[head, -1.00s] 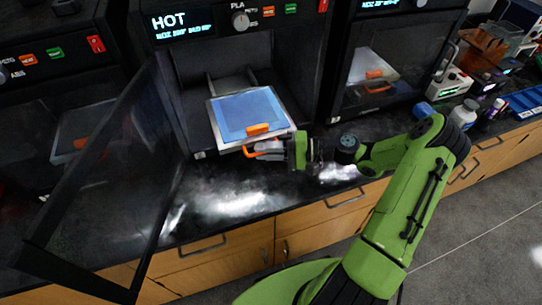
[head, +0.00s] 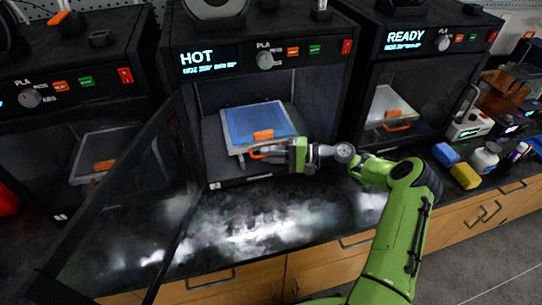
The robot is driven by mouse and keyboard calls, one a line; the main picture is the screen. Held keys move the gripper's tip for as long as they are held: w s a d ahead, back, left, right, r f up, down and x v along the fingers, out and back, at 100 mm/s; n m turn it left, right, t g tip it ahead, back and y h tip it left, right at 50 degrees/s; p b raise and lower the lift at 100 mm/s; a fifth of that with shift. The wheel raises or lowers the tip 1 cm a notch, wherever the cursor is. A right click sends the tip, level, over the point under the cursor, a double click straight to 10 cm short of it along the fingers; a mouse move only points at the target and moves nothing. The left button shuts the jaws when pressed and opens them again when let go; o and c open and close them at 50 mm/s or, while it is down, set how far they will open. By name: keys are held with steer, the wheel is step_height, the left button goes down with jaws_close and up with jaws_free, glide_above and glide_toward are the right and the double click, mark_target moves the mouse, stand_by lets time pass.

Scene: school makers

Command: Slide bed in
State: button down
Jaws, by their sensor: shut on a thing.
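The middle 3D printer (head: 265,24) has a screen reading HOT, and its dark see-through door (head: 118,215) stands swung open to the left. Its bed (head: 222,124), a light plate with a blue sheet on top, lies level in the opening, its front part near the front edge of the chamber. An orange block (head: 263,135) sits on the bed's front part. My gripper (head: 268,150) is at the bed's front, shut on the orange handle (head: 257,156). The gripper's fingers hide part of the handle.
A closed printer reading READY (head: 405,60) stands at right, another printer (head: 70,100) at left. The dark counter (head: 250,225) in front is clear. A blue block (head: 446,154), a yellow block (head: 466,176) and a white bottle (head: 485,158) lie at right.

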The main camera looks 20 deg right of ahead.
steer(key=shift+w+r, duration=0.1)
steer(key=shift+w, duration=0.05)
steer(key=c, duration=1.2)
jaws_free()
steer(key=shift+w+d, duration=0.1)
steer(key=shift+w, duration=0.1)
steer(key=shift+s, duration=0.1)
steer(key=p+v, duration=0.1)
steer(key=v, duration=0.6)
steer(key=shift+d, duration=0.15)
steer(key=shift+s, duration=0.1)
